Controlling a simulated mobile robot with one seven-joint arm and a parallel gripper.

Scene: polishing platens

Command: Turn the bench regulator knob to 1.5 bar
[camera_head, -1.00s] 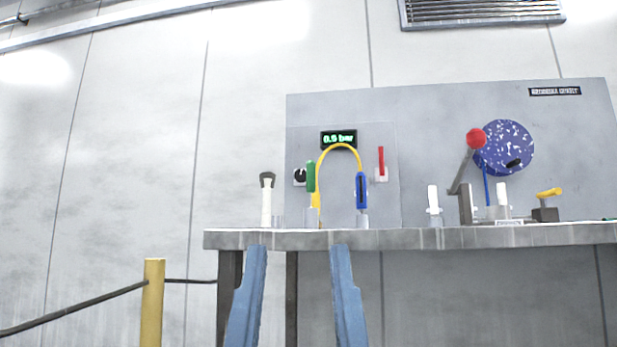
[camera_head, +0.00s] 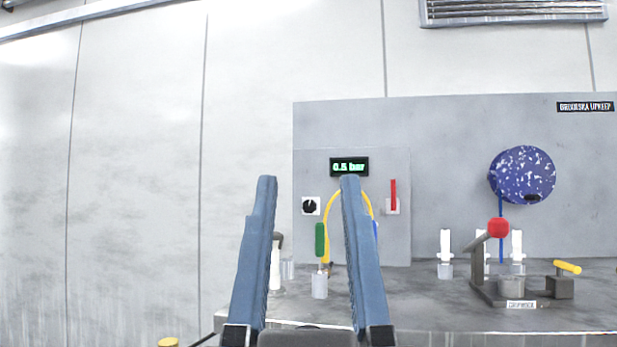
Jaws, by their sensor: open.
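The regulator knob (camera_head: 311,206) is a small black dial with a white mark on a white square plate, on the grey panel at the back of the bench. Above it to the right, a display (camera_head: 349,167) reads 0.5 bar in green. My gripper (camera_head: 308,182) is open and empty, its two blue fingers pointing up and forward. In the picture the knob lies between the fingers, a little below their tips. The fingers appear well in front of the panel and apart from the knob.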

